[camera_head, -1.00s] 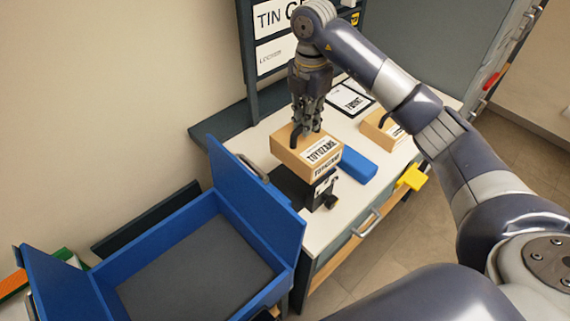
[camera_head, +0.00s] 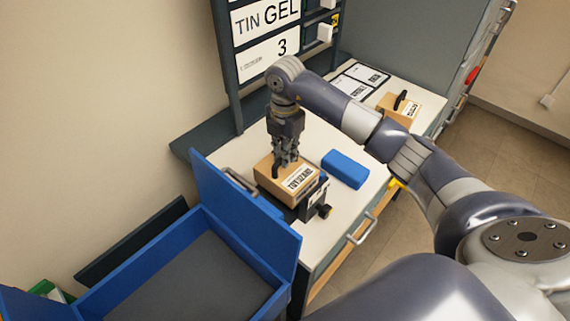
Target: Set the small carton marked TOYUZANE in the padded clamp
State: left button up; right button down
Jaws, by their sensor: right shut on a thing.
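The small carton marked TOYUZANE (camera_head: 277,185) is a brown box with a white label, upright on the white worktop's left part. My right gripper (camera_head: 285,163) points down from above and is shut on the carton's dark top handle. The padded clamp (camera_head: 316,196) is a dark fixture with a black knob, just below and in front of the carton. The carton's base is down at the clamp's level; its front jaw stands against the label side. Whether the base rests on the clamp is hidden. My left gripper is out of view.
A blue block (camera_head: 345,169) lies right of the clamp. A second brown carton (camera_head: 398,108) with a dark handle stands farther back, near framed label cards (camera_head: 366,74). A blue open bin (camera_head: 243,222) stands at the left front. A dark sign rack (camera_head: 233,70) rises behind.

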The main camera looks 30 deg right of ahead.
aim_at(286, 170)
jog(key=shift+f, duration=0.6)
notch_tip(286, 170, down, 3)
jog(key=shift+r+p, duration=0.1)
jog(key=shift+p, duration=0.45)
jog(key=c, duration=1.6)
grip_release()
